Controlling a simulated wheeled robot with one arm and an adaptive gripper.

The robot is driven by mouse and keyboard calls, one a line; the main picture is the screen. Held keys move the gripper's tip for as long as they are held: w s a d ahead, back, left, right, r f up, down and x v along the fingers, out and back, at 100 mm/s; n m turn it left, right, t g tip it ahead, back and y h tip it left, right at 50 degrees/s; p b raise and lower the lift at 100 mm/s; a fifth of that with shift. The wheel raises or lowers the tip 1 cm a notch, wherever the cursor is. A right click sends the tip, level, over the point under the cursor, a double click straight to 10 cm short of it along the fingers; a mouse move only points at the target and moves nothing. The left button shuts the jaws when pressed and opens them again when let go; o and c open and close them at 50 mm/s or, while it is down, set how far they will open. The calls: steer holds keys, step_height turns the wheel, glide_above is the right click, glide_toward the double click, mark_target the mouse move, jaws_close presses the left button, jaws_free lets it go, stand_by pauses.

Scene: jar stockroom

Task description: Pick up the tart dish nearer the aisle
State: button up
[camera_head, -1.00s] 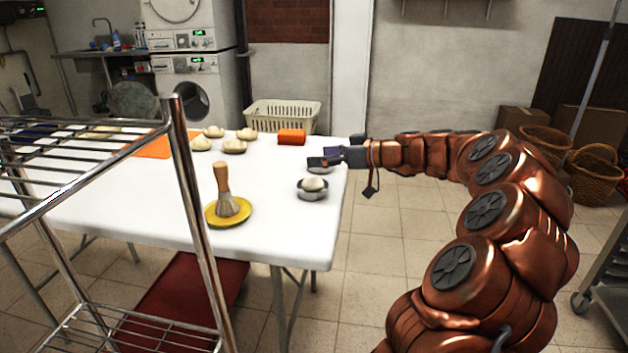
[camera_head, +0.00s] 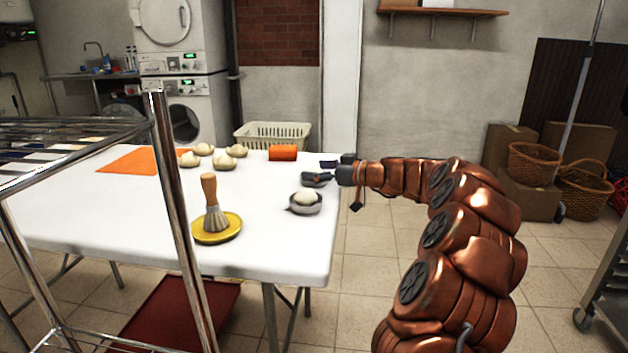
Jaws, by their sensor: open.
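Two small grey metal tart dishes are near the right edge of the white table (camera_head: 120,215). The front tart dish (camera_head: 306,209) holds a pale dough ball (camera_head: 305,198). The other tart dish (camera_head: 316,183) is farther back, partly hidden by my gripper. My gripper (camera_head: 323,170) reaches in from the right over the table's edge. Its two dark fingers are apart, at the back dish. I cannot tell whether they touch it. The front dish is clear of the gripper.
A brush (camera_head: 214,205) stands on a yellow plate (camera_head: 229,229). Several dough balls (camera_head: 190,160), an orange block (camera_head: 283,153) and an orange mat (camera_head: 139,160) are farther back. A metal rack (camera_head: 182,230) blocks the left foreground. Open tiled floor (camera_head: 385,250) lies right of the table.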

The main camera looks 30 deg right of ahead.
steer(key=shift+w+a, duration=0.2)
steer(key=shift+w, duration=0.2)
steer(key=c, duration=1.3)
